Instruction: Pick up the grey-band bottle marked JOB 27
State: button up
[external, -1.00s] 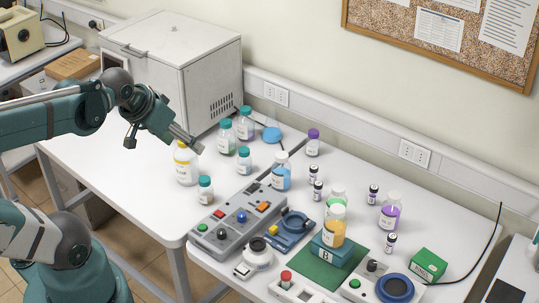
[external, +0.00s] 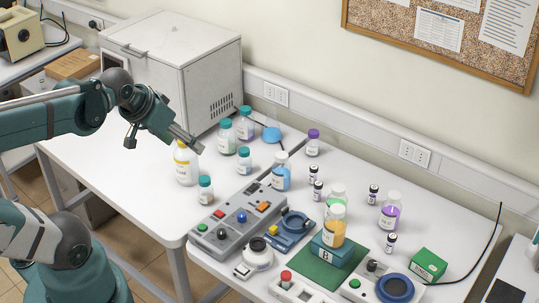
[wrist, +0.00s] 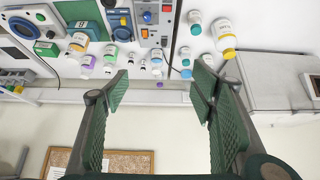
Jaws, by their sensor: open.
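Several bottles stand on the white bench, and their bands and job marks are too small to read, so I cannot tell which is JOB 27. They include a large yellow-capped bottle (external: 186,166), teal-capped bottles (external: 227,139), a purple-capped bottle (external: 312,145), a blue-filled bottle (external: 281,175), an orange-filled bottle (external: 333,232), a purple-filled bottle (external: 389,213) and small dark-capped vials (external: 318,192). My gripper (external: 190,141) is above the bench by the yellow-capped bottle, apart from it. In the wrist view my gripper (wrist: 160,88) is open and empty; the yellow-capped bottle (wrist: 224,38) is beyond it.
A grey control box (external: 237,222), a blue device (external: 290,232) and a green box (external: 429,263) crowd the bench's front and right. The orange-filled bottle stands on a teal block (external: 330,256). A large white cabinet (external: 175,65) is behind my gripper. The bench's left front is clear.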

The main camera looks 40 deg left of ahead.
aim_at(275, 164)
jog(key=shift+o, duration=0.5)
jog(key=w+f+m+g+h+b, duration=0.15)
jog(key=w+f+b, duration=0.35)
jog(key=w, duration=0.5)
jog(key=w+f+m+h+b, duration=0.1)
jog(key=w+f+m+b, duration=0.3)
jog(key=w, duration=0.6)
jog(key=w+a+f+m+g+h+b, duration=0.1)
jog(key=w+f+b, duration=0.6)
jog(key=w+f, duration=1)
jog(key=shift+w+f+m+h, duration=0.2)
jog(key=shift+f+m+h, duration=0.35)
jog(key=shift+f+m, duration=0.55)
jog(key=shift+r, duration=0.1)
jog(key=shift+b+x, duration=0.35)
jog(key=shift+x, duration=0.85)
jog(key=shift+w, duration=0.1)
jog(key=shift+b+x, duration=0.35)
jog(key=shift+x, duration=2.2)
